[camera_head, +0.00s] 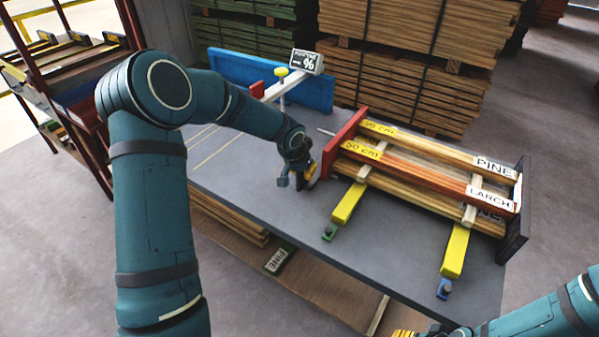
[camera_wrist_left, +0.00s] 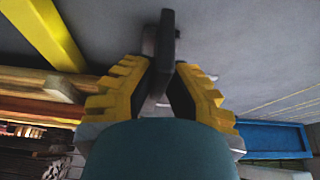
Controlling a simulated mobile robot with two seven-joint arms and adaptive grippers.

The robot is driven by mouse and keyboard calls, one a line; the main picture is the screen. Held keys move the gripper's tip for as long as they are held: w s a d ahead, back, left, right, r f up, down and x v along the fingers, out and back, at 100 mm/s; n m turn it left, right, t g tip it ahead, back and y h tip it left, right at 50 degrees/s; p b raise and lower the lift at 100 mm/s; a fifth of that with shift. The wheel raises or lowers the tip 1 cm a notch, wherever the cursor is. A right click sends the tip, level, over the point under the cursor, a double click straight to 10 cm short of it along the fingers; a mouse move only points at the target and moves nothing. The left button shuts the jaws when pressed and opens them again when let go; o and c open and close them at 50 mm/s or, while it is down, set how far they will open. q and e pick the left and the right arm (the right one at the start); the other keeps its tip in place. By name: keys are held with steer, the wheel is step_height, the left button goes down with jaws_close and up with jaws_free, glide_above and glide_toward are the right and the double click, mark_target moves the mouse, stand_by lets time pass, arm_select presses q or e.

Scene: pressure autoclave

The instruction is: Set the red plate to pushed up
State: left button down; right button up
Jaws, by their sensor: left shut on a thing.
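The red plate (camera_head: 342,142) stands upright on the grey table at the left end of the board stack, in the head view. My left gripper (camera_head: 305,174) is low over the table at the plate's near left side. In the left wrist view its yellow fingers (camera_wrist_left: 163,90) are shut on a dark bar (camera_wrist_left: 167,42). Whether the bar joins the plate is hidden, and I cannot make out the plate in the wrist view. Yellow fingertips of my right gripper (camera_head: 404,333) show at the bottom edge of the head view; most of it is cut off.
Boards labelled pine and larch (camera_head: 440,165) lie between the red plate and a dark end plate (camera_head: 516,212). Two yellow bars (camera_head: 348,203) (camera_head: 455,250) stick out towards me. A blue tray (camera_head: 316,92) and a % display (camera_head: 306,62) stand behind. The table's left part is clear.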

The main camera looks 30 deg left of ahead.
arm_select(q)
steer(key=shift+f, duration=0.1)
steer(key=c, duration=1)
jaws_free()
steer(key=shift+r, duration=0.35)
steer(key=v, duration=1.1)
steer(key=shift+s+r, duration=0.15)
steer(key=shift+r, duration=0.05)
